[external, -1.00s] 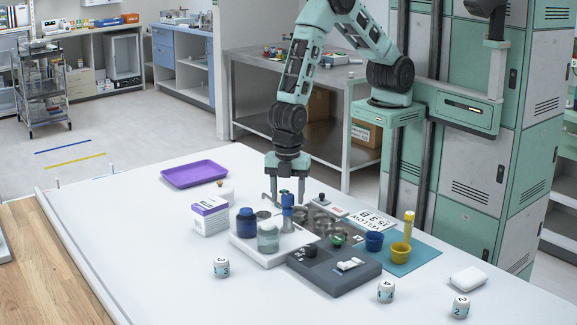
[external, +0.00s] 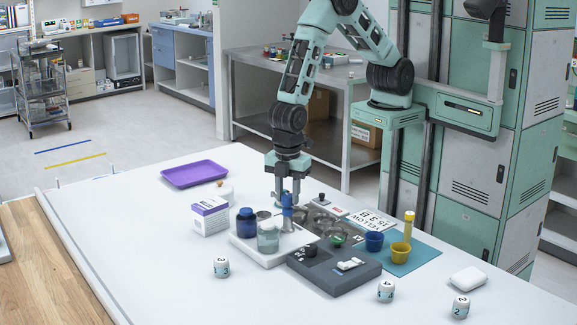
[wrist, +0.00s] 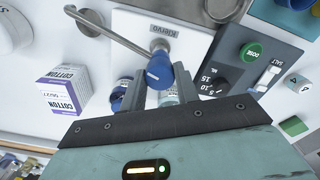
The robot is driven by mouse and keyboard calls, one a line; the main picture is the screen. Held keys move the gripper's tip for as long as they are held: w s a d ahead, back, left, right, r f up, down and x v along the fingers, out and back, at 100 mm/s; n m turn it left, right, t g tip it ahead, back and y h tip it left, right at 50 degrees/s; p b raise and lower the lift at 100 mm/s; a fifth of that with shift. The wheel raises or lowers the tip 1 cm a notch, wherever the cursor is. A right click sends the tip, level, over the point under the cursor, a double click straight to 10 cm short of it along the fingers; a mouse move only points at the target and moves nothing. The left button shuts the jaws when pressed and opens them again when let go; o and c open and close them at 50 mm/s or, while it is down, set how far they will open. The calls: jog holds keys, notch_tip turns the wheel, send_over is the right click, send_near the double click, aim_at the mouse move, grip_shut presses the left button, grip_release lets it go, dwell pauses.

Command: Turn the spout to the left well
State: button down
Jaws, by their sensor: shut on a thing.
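The tap has a blue top (wrist: 159,70) and a thin grey metal spout (wrist: 112,33), which runs up and left in the wrist view. In the external view, the tap's blue body (external: 287,206) stands at the white base (external: 246,247). My gripper (external: 287,194) points down and is shut on the blue top. In the wrist view its fingers (wrist: 158,85) stand on either side of the blue top. Grey round metal cups (external: 322,219) stand right of the tap. I cannot tell which one is the left well.
A blue cup (external: 374,241) and yellow cup (external: 400,253) stand right.

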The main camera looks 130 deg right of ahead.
jog(key=m, duration=0.5)
jog(key=shift+m, duration=0.3)
jog(key=m, duration=0.5)
jog(key=m+p, duration=0.1)
jog(key=m, duration=0.4)
jog(key=shift+r+m+p, duration=0.15)
jog(key=shift+m+p, duration=0.2)
jog(key=shift+m, duration=0.05)
jog(key=m+p, duration=0.2)
jog(key=m, duration=0.3)
jog(key=shift+m, duration=0.3)
jog(key=c, duration=1)
grip_release()
jog(key=shift+c, duration=0.2)
